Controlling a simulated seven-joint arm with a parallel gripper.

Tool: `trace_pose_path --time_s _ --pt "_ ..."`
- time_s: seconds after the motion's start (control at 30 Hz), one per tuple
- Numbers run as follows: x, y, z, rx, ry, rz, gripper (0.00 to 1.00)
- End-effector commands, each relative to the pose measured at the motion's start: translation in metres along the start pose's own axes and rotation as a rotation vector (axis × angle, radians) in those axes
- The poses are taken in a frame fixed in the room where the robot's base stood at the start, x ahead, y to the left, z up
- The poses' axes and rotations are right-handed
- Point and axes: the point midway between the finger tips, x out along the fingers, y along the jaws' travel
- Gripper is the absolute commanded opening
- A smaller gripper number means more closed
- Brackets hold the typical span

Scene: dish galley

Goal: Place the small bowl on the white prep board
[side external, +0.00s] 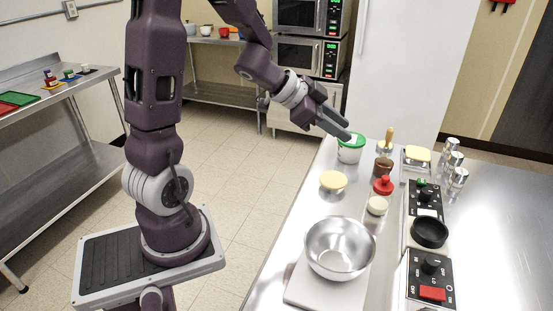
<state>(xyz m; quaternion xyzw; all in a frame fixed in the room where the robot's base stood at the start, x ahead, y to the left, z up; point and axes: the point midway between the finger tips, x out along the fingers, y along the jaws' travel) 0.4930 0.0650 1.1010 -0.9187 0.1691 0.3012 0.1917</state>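A shiny metal bowl (340,262) sits upright on the white prep board (300,287) at the front of the steel counter. A smaller black bowl or pan (430,234) stands to its right, on a unit with control knobs. A small pale yellow round item (333,180), perhaps a shallow bowl, lies farther back on the counter. I cannot tell which one is the small bowl. My gripper (342,131) is raised near the counter's far left end, close to a green-lidded white tub (351,148) in the picture. Its fingers appear close together, their gap unclear.
A red-capped jar (382,190), a brown jar (383,168) and several metal shakers (457,178) crowd the back of the counter. Control panels (430,280) line the right of the board. The counter's far right is clear.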

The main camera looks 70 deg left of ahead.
Motion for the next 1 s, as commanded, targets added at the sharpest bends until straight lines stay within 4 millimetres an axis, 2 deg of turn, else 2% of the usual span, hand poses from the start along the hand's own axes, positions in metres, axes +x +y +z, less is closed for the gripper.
trace_pose_path --time_s 0.03,0.07,0.13,0.17,0.2,0.27,0.3,0.33,0.4,0.5,1.0 --pt "-0.022 -0.014 -0.026 0.011 -0.021 -0.188 0.28" --pt "-0.039 -0.020 -0.034 -0.013 -0.049 -0.292 0.28" --pt "-0.086 -0.011 -0.036 -0.125 -0.133 -0.455 0.28" --pt "-0.105 0.002 -0.030 -0.187 -0.174 -0.481 0.28" --pt "-0.127 0.028 -0.020 -0.272 -0.229 -0.475 0.28" --pt "-0.152 0.075 -0.003 -0.379 -0.306 -0.399 0.28" --pt "-0.164 0.106 0.006 -0.430 -0.347 -0.326 0.28" --pt "-0.172 0.126 0.010 -0.456 -0.370 -0.273 0.28" --pt "-0.184 0.160 0.017 -0.491 -0.408 -0.172 0.28" --pt "-0.194 0.182 0.022 -0.507 -0.433 -0.099 0.28" --pt "-0.194 0.184 0.022 -0.512 -0.436 -0.093 0.28"
